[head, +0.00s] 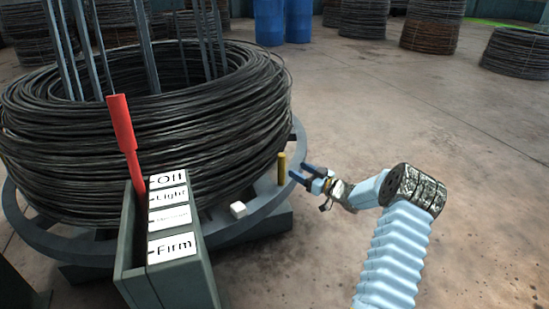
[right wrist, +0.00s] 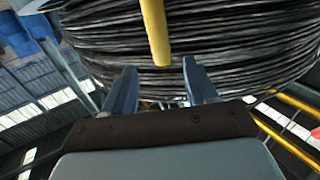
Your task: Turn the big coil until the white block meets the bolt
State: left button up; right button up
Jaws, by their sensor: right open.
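The big coil (head: 150,130) of dark wire sits on a grey round rim (head: 262,203) at the left of the head view. It fills the top of the right wrist view (right wrist: 200,50). A small white block (head: 238,210) is on the rim at the front. A yellow bolt (head: 282,168) stands upright at the rim's right side, apart from the block. My right gripper (head: 299,174) is open, just right of the bolt. In the right wrist view the bolt (right wrist: 156,35) shows ahead, between the lines of the two fingers (right wrist: 157,85). My left gripper is not in view.
A lever box with a red handle (head: 122,125) stands in front of the coil, with labels Off, Light, an unclear one and Firm (head: 173,247). Blue barrels (head: 270,20) and more coils (head: 432,25) stand at the back. The floor at right is clear.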

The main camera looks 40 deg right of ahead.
jog(key=w+a, duration=0.1)
jog(key=w, duration=1)
jog(key=shift+a+p, duration=0.35)
jog(key=shift+a, duration=0.05)
